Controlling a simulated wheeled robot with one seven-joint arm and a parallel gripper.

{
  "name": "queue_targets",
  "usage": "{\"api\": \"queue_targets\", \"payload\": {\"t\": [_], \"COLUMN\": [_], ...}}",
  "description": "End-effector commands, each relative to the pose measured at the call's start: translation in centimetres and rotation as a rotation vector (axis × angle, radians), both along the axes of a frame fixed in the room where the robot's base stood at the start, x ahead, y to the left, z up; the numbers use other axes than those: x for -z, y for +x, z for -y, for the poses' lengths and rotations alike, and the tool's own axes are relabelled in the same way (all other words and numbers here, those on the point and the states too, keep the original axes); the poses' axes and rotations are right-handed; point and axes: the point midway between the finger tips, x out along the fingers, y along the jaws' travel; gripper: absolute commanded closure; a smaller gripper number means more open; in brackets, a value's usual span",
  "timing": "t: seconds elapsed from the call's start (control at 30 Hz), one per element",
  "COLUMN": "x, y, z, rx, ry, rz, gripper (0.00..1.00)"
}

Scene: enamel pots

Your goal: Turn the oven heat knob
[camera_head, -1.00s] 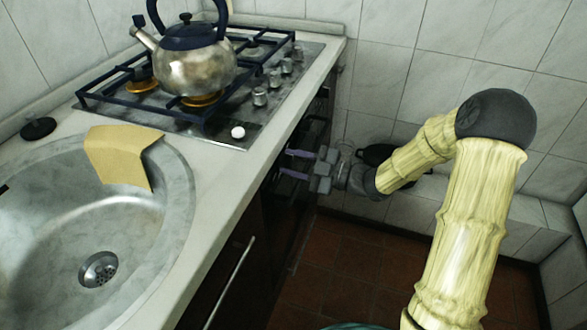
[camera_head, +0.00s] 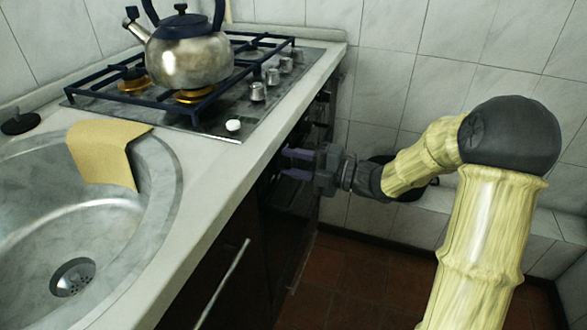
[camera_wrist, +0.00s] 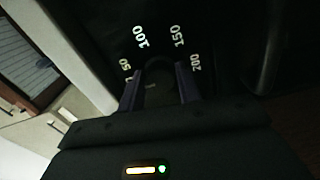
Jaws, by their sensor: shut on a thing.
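The oven heat knob (camera_wrist: 157,86) is a dark round knob on the black oven panel in the wrist view. White numbers 50, 100, 150 and 200 arc around its far side. My gripper (camera_wrist: 160,90) has one finger on each side of the knob and is shut on it. In the head view my gripper (camera_head: 288,163) reaches left to the oven front (camera_head: 285,215) below the counter edge. The knob itself is hidden or too dark to make out there.
A yellow cloth (camera_head: 103,150) hangs over the sink edge (camera_head: 160,185). A cupboard handle (camera_head: 222,285) sticks out below. The tiled floor (camera_head: 345,285) is clear.

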Motion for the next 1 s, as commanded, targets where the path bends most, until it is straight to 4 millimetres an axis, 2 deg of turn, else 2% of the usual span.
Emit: {"api": "queue_targets", "payload": {"t": [0.47,0.5,0.57,0.87,1.0], "x": [0.01,0.02,0.02,0.01,-0.07], "y": [0.06,0.05,0.05,0.0,-0.22], "z": [0.06,0.05,0.05,0.11,0.94], "rx": [0.002,0.002,0.002,0.001,0.004], "ry": [-0.007,-0.007,-0.007,-0.007,-0.008], "rz": [0.016,0.016,0.016,0.015,0.014], "gripper": [0.89,0.58,0.47,0.47,0.47]}}
